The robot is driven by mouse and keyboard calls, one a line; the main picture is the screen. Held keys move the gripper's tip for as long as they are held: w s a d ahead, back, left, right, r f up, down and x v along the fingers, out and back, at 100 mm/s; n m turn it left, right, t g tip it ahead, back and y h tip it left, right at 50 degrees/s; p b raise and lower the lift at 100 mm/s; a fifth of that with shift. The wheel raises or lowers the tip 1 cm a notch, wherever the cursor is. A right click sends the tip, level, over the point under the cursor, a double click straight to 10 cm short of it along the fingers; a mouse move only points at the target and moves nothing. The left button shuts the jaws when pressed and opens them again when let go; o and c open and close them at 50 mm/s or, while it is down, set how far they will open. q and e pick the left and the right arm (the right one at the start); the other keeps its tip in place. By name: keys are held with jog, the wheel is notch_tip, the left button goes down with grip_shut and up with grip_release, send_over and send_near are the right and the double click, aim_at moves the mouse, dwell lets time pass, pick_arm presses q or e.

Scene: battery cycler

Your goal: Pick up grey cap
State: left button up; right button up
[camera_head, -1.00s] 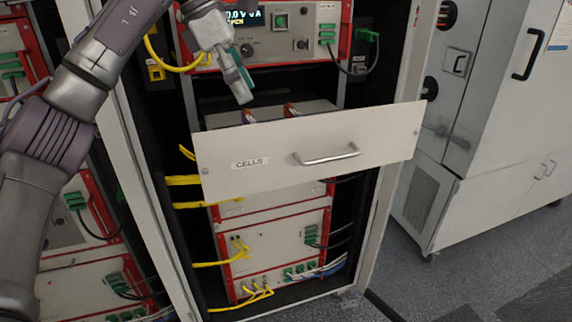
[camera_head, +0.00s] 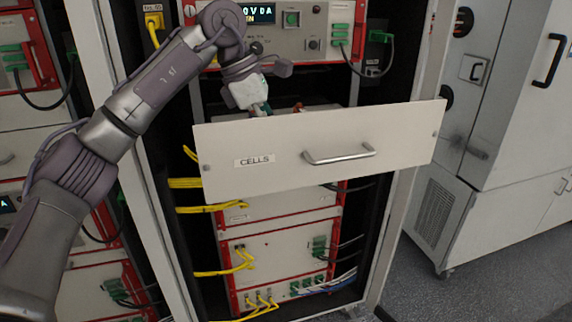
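My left gripper (camera_head: 261,108) points down behind the front panel of the open drawer labelled CELLS (camera_head: 385,125). Its fingertips are mostly hidden by the panel, so I cannot tell whether it is open or shut. A small orange-red item (camera_head: 298,107) shows just above the drawer's edge, right of the gripper. I cannot make out a grey cap; the inside of the drawer is largely hidden by its front panel. My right gripper is not in view.
The drawer's handle (camera_head: 340,154) faces me. The instrument (camera_head: 322,32) with a lit display sits above the drawer, close to my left wrist. Yellow cables (camera_head: 185,184) hang at the rack's left. A white cabinet (camera_head: 500,120) stands at the right.

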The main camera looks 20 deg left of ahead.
pick_arm(q)
jog(key=p+x, duration=0.1)
jog(key=x, duration=0.4)
jog(key=shift+w+d, duration=0.2)
jog(key=c, duration=1)
